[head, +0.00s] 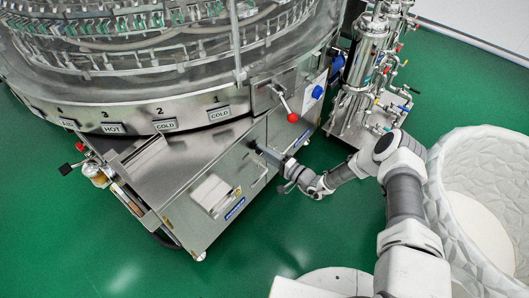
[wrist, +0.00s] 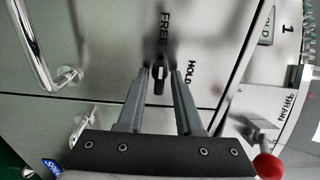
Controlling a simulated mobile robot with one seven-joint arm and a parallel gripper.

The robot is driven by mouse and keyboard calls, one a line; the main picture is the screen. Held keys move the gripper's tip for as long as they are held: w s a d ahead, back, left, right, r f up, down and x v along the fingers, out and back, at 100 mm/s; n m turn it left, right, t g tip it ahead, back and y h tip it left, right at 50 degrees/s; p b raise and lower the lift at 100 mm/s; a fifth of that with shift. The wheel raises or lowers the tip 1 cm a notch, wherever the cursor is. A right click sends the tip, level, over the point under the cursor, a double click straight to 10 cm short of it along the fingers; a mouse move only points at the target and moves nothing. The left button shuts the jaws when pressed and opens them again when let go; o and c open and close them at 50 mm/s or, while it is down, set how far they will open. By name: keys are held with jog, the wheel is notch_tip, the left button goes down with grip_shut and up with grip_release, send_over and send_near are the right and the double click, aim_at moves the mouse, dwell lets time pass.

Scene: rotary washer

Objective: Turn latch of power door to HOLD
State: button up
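The power door (wrist: 110,60) is a grey metal panel that fills much of the wrist view, with the black labels FREE (wrist: 164,32) and HOLD (wrist: 191,72). The small dark latch (wrist: 158,80) has a pale edge. It looks lengthwise in line with FREE, while HOLD lies to its right. My gripper (wrist: 162,72) is open, with one finger on each side of the latch; I cannot tell whether either finger touches it. In the head view my gripper (head: 257,149) is at the machine's front panel and the latch is hidden.
A bar handle (wrist: 36,50) stands out left of the latch. A lever with a red knob (wrist: 268,166) is at lower right; it also shows in the head view (head: 292,117). A piped unit (head: 368,62) and white basket (head: 478,205) stand right of the machine. Green floor is clear in front.

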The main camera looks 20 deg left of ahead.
grip_shut()
jog(key=shift+m, duration=0.3)
jog(key=shift+m+b, duration=0.85)
jog(key=shift+m, duration=7.95)
jog(key=shift+o, duration=1.3)
grip_release()
